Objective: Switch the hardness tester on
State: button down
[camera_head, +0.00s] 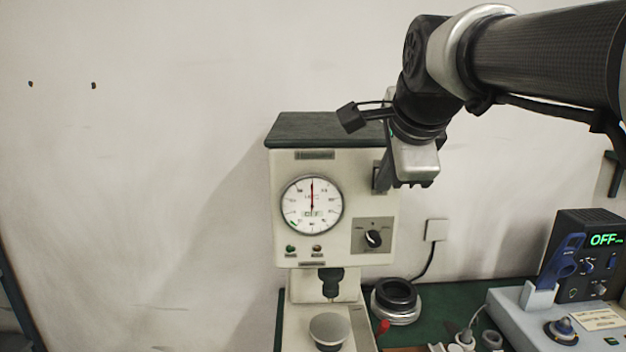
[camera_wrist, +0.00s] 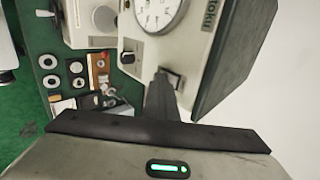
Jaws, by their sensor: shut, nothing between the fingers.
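The hardness tester (camera_head: 290,170) is a cream machine with a dark top, standing against the wall. Its round dial (camera_head: 312,204) has a red needle pointing straight up; the dial is partly in the wrist view (camera_wrist: 160,12). A small dark switch in a frame (camera_head: 379,177) is at the upper right of its front. In the wrist view my gripper (camera_wrist: 162,76) is shut and empty, its tips right at this switch (camera_wrist: 175,80) and partly covering it. I cannot tell whether they touch or which way the switch is set.
A black selector knob (camera_head: 373,238) is on the tester's lower right front. Below are the indenter (camera_head: 330,285) and round anvil (camera_head: 329,329). A dark ring stack (camera_head: 397,300) stands beside the tester. A device reading OFF (camera_head: 590,255) is far right.

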jog(key=shift+f, duration=0.1)
jog(key=shift+w+r+p, duration=0.15)
jog(key=shift+r+p, duration=0.55)
jog(key=shift+r, duration=0.25)
